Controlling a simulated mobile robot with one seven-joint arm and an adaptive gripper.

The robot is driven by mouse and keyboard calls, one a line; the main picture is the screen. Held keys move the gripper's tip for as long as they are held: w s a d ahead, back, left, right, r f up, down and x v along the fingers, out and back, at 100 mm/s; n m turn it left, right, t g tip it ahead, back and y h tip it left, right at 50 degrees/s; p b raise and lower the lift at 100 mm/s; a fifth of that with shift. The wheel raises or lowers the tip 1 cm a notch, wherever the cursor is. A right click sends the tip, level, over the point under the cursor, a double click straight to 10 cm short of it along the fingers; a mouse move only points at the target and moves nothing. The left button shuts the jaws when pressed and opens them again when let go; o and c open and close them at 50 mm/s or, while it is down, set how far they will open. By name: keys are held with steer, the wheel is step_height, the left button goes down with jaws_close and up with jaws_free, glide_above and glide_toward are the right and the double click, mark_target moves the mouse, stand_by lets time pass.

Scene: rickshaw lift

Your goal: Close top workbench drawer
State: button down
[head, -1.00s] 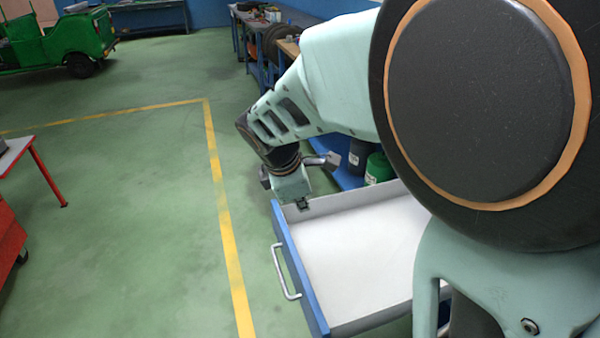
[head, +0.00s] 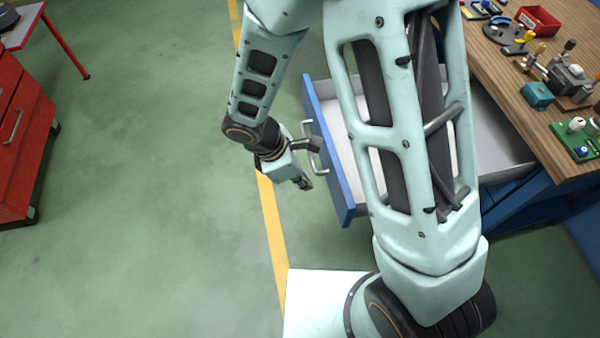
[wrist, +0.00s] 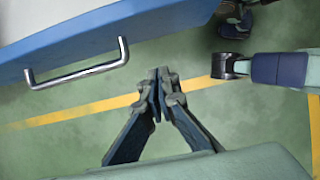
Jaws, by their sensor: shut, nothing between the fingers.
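The top workbench drawer (head: 343,185) is pulled out, with a blue front, a white inside and a silver bar handle (head: 312,152). Part of the drawer is hidden behind my arm in the head view. My gripper (head: 305,184) is shut and empty, on the outer side of the drawer front, near the handle. In the wrist view the blue drawer front (wrist: 170,22) fills the top, with its handle (wrist: 80,70) at the upper left. The fingertips (wrist: 162,78) are together, to the right of the handle and apart from it.
A red cabinet (head: 22,140) stands at the far left. The green floor between is clear, with a yellow line (head: 272,225).

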mark_target(332, 192)
steer(key=w+d+f, duration=0.1)
steer(key=d+f, duration=0.2)
steer(key=d, duration=0.2)
steer(key=shift+w+d+f, duration=0.15)
steer(key=shift+w+f, duration=0.15)
steer(key=shift+f, duration=0.05)
steer(key=shift+w+d, duration=0.1)
